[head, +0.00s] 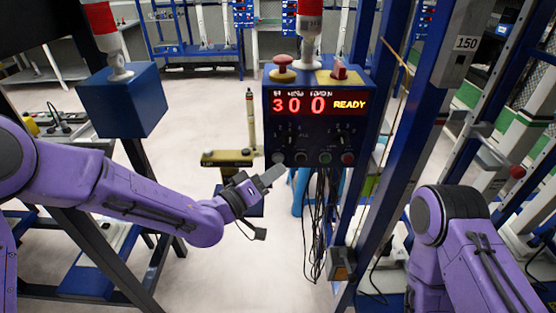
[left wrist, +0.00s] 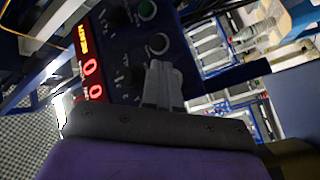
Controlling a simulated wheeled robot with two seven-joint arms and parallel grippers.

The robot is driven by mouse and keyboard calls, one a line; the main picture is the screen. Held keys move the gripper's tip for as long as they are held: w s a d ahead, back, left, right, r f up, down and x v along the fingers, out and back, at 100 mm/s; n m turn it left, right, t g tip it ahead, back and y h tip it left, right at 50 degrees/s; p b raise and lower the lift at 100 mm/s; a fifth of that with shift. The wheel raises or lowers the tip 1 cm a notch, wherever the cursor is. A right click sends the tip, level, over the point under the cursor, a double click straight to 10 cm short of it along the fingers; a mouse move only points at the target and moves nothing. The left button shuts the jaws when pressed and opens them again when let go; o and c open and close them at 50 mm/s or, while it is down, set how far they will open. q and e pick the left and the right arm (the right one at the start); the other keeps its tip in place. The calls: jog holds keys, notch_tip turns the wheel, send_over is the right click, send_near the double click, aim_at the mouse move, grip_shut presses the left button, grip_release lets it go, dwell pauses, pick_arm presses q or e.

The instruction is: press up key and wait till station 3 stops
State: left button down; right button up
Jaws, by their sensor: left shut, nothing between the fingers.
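The dark blue control box (head: 313,125) stands in the middle of the head view. Its red display (head: 318,104) reads "3 0 0 READY". A row of round buttons runs along its lower face: a pale one (head: 279,158), a grey one (head: 300,158), a green one (head: 325,157) and a red one (head: 347,157). Their labels are too small to read. My left gripper (head: 272,176) is shut and empty, its tips just below the pale button. In the left wrist view the fingers (left wrist: 162,85) point at the panel beside the grey button (left wrist: 158,43); contact cannot be told. My right gripper is out of view.
A red mushroom button (head: 283,62) and a red switch (head: 339,70) sit on top of the box. Black cables (head: 318,220) hang below it. A blue upright (head: 385,130) stands close on the right. A blue box (head: 123,100) with a red lamp stands left.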

pick_arm(q)
jog(key=shift+w, duration=0.1)
dwell(0.7)
jog(key=shift+w, duration=0.3)
jog(key=shift+w, duration=0.5)
dwell(0.7)
jog(key=shift+s, duration=0.9)
jog(key=s, duration=0.5)
dwell(0.8)
